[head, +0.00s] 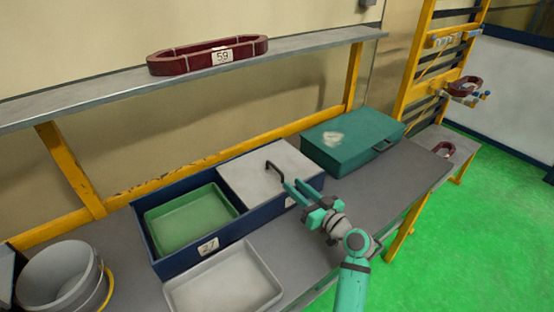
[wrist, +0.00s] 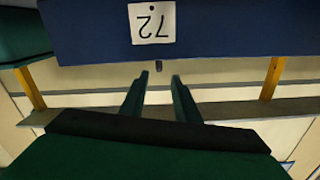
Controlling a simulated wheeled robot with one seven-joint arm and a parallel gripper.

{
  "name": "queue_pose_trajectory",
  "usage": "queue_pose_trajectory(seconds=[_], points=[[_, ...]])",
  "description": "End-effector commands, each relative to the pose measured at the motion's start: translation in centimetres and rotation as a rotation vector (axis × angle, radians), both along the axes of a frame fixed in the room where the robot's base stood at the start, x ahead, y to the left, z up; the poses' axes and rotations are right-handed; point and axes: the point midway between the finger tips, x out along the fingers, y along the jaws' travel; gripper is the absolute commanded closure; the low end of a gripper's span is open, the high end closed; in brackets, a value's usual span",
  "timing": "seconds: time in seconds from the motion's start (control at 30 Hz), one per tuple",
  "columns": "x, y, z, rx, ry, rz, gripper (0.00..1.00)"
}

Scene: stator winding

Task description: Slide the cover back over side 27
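A dark blue box (head: 160,268) has two compartments. Its left one carries the label 27 (head: 208,246) and is uncovered, with a green tray (head: 190,220) inside. My gripper (head: 292,184) is at the front of the cover, close to the handle's near end. In the wrist view my gripper (wrist: 157,88) has its fingers apart. A small dark stub (wrist: 158,66), perhaps the handle, shows between their tips. Contact cannot be told.
In the wrist view an upside-down label 72 (wrist: 152,23) is on the box front. A green case (head: 350,140) stands right of the box. A grey tray (head: 225,284) lies in front, a bucket (head: 60,280) at left. A shelf (head: 100,95) with a dark red coil (head: 208,55) runs above.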

Motion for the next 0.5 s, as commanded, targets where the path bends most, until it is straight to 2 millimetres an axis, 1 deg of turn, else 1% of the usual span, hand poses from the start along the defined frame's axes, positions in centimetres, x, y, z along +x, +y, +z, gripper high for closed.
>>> queue_pose_trajectory(seconds=[0.17,0.27,0.5], points=[[0.8,0.7,0.0,0.0,0.0,0.002,0.71],[1.9,1.3,0.0,-0.001,0.0,0.0,0.71],[5.4,3.3,0.0,-0.001,0.001,-0.007,0.71]])
